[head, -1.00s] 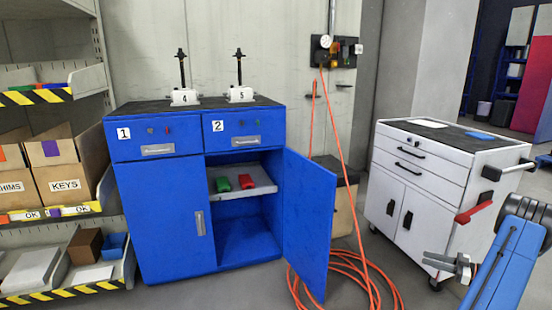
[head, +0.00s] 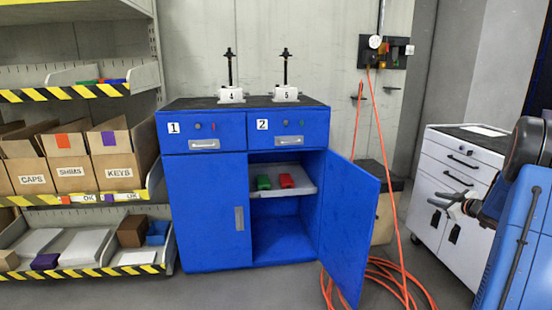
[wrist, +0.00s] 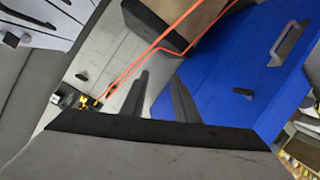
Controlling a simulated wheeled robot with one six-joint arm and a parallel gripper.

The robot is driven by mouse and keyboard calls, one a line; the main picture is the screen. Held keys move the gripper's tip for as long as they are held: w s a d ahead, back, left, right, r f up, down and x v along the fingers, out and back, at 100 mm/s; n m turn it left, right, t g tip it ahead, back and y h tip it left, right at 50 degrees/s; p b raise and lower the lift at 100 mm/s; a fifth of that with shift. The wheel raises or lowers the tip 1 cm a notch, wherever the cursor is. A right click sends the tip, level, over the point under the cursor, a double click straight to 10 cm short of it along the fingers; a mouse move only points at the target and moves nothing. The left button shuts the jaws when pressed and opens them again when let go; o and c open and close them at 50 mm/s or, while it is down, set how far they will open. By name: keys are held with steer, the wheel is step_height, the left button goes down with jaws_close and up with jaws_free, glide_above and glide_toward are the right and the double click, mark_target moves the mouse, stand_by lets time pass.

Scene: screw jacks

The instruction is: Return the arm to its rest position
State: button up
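My gripper (head: 451,203) is at the right in the head view, in front of the white tool cart and clear of the blue cabinet. In the wrist view its two dark fingers (wrist: 160,95) stand apart with nothing between them. Part of my arm (head: 515,230) shows at the right edge of the head view, bent with the gripper pointing left. Past the fingers the wrist view shows the open blue cabinet door (wrist: 240,75) and an orange hose.
The blue cabinet (head: 203,215) has its right door (head: 350,220) swung open; green and red blocks lie on its shelf. Two screw jacks (head: 231,95) (head: 286,93) stand on top. An orange hose (head: 378,180) coils on the floor. A white cart (head: 428,170) stands right, shelving (head: 85,210) left.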

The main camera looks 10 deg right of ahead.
steer(key=a+r+m+h, duration=0.1)
steer(key=a+r+h, duration=0.2)
steer(key=a+r, duration=0.4)
steer(key=s+a+r+m+g+h, duration=0.1)
steer(key=s+a+r+m+h, duration=0.1)
steer(key=s+a+r, duration=0.4)
steer(key=s+a+r+m+g+h, duration=0.1)
steer(key=s+a+r+m+g, duration=0.1)
steer(key=s+a, duration=0.35)
steer(key=s+a+f+g+y, duration=0.1)
steer(key=s+a+f+g, duration=0.1)
steer(key=s+a, duration=0.8)
steer(key=s+a+f+m+g+y, duration=0.1)
steer(key=s+a+f, duration=0.3)
steer(key=s+a, duration=0.6)
steer(key=s+a+f+g+y, duration=0.3)
steer(key=s+a, duration=0.7)
steer(key=s, duration=0.6)
steer(key=shift+a+f+g, duration=0.15)
steer(key=shift+f+g, duration=0.15)
steer(key=shift+f, duration=0.15)
